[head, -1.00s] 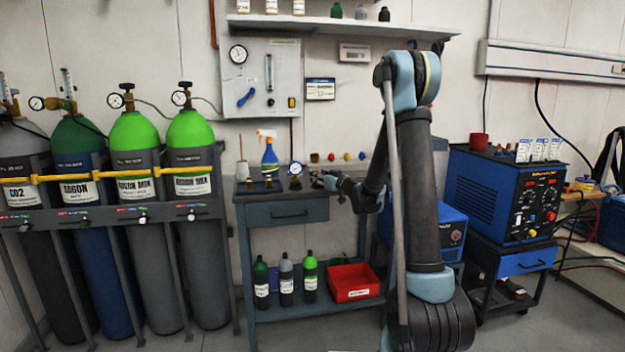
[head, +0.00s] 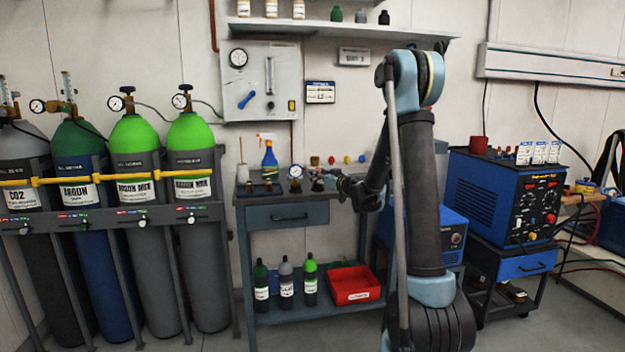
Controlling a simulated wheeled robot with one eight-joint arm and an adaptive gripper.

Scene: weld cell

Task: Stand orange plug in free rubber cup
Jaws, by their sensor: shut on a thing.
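My gripper (head: 326,181) is over the right half of the grey bench top (head: 285,196), low and beside a small dark cup-like thing (head: 317,186). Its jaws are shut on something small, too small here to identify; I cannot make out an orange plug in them. Small dark cups with brownish tops (head: 268,186) stand at the left of the bench. A round white gauge (head: 295,171) stands between them and my gripper. Which cup is free I cannot tell. Several small coloured knobs (head: 347,159) show behind the bench.
A spray bottle (head: 269,161) and a white container (head: 243,173) stand at the bench's left back. The lower shelf holds small bottles (head: 286,281) and a red bin (head: 354,284). Gas cylinders (head: 133,200) are left; a blue welder (head: 508,195) is right.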

